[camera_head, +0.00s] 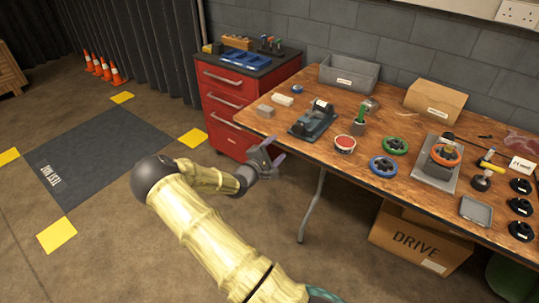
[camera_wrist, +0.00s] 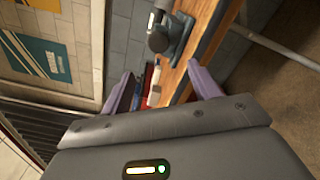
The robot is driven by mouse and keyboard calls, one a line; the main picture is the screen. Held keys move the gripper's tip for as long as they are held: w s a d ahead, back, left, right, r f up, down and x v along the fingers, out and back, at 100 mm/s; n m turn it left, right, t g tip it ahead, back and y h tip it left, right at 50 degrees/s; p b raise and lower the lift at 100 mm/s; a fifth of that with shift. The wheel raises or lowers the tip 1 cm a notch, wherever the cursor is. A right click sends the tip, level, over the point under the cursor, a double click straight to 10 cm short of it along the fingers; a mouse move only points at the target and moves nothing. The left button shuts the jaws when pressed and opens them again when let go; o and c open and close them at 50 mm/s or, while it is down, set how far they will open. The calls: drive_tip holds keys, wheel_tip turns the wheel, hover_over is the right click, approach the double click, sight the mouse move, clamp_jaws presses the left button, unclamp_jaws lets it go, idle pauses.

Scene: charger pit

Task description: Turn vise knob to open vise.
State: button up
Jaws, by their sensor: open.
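A dark blue-grey device (camera_head: 313,121) that looks like the vise stands near the table's left front edge. It also shows at the top of the wrist view (camera_wrist: 172,38), with a rounded part on it. Its knob and jaw gap are too small to make out. My gripper (camera_head: 271,158) is open and empty in the head view, in front of the table's left end and apart from the device. Its two purple fingers (camera_wrist: 164,88) are spread in the wrist view, with nothing between them.
The wooden table (camera_head: 335,172) holds a grey bin (camera_head: 349,74), a cardboard box (camera_head: 435,100), a green wheel (camera_head: 395,146), a blue wheel (camera_head: 383,167) and a red-topped round tin (camera_head: 345,144). A red drawer cabinet (camera_head: 229,107) stands left of the table. Open floor lies at left.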

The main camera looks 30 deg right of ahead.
drive_tip(key=v, duration=0.3)
drive_tip(key=shift+s+a, duration=0.1)
drive_tip(key=s+a+m+g+y, duration=0.1)
drive_tip(key=s+a+m+y, duration=0.25)
drive_tip(key=a+y, duration=0.4)
drive_tip(key=s+a+m+g+y, duration=0.1)
drive_tip(key=s+a+m+y, duration=0.2)
drive_tip(key=a+m+y, duration=0.4)
drive_tip(key=s+a+r, duration=0.2)
drive_tip(key=s+a, duration=0.1)
drive_tip(key=s, duration=0.2)
drive_tip(key=s+a+r+g+y, duration=0.1)
drive_tip(key=s+a+r, duration=0.1)
drive_tip(key=s, duration=0.4)
drive_tip(key=s+a+r+g+y, duration=0.1)
drive_tip(key=s+a+r, duration=0.2)
drive_tip(key=s+r, duration=0.1)
drive_tip(key=shift+s+a+r, duration=0.2)
drive_tip(key=shift+s+a, duration=0.1)
drive_tip(key=shift+s, duration=0.4)
